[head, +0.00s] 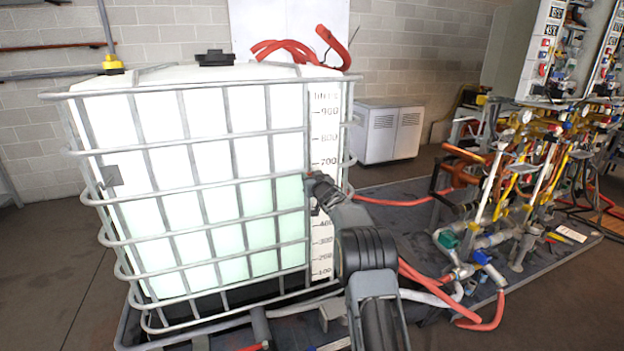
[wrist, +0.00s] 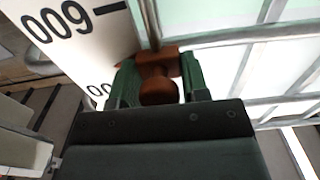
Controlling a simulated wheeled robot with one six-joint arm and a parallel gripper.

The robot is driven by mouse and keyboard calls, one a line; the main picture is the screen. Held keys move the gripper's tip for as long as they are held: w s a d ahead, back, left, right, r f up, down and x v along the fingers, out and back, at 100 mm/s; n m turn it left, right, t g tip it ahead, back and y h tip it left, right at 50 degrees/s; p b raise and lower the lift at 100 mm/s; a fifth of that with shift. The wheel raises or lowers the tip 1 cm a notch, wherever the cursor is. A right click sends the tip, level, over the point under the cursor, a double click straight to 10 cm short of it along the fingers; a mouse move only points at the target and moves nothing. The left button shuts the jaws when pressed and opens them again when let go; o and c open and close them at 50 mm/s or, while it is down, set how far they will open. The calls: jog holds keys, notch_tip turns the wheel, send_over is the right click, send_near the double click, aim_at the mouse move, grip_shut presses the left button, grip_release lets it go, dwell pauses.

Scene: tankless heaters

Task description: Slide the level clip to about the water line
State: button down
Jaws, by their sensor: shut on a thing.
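The white caged tank (head: 150,110) stands left of centre in the head view. Its lower part is tinted pale green; the tint's upper edge (head: 288,178) lies a little below the 700 mark at the right panes. A white number scale (head: 325,125) runs up its right side. My gripper (head: 314,182) is at the scale, covering the marks between 700 and 400. In the wrist view, my gripper (wrist: 155,85) has green pads shut on the orange-brown level clip (wrist: 158,90). The clip sits on a thin upright rod (wrist: 150,25), beside the inverted scale, between 600 and a partly hidden number.
Grey cage bars (head: 220,185) run across the tank close to my gripper. Red hoses (head: 300,50) lie on the tank top. A pipe and valve rig (head: 500,220) stands at right, with a red hose (head: 405,201) crossing the dark platform.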

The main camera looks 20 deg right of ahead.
jog(key=c, duration=0.8)
grip_release()
jog(key=s+b, duration=0.2)
jog(key=s, duration=1.1)
jog(key=shift+s, duration=0.4)
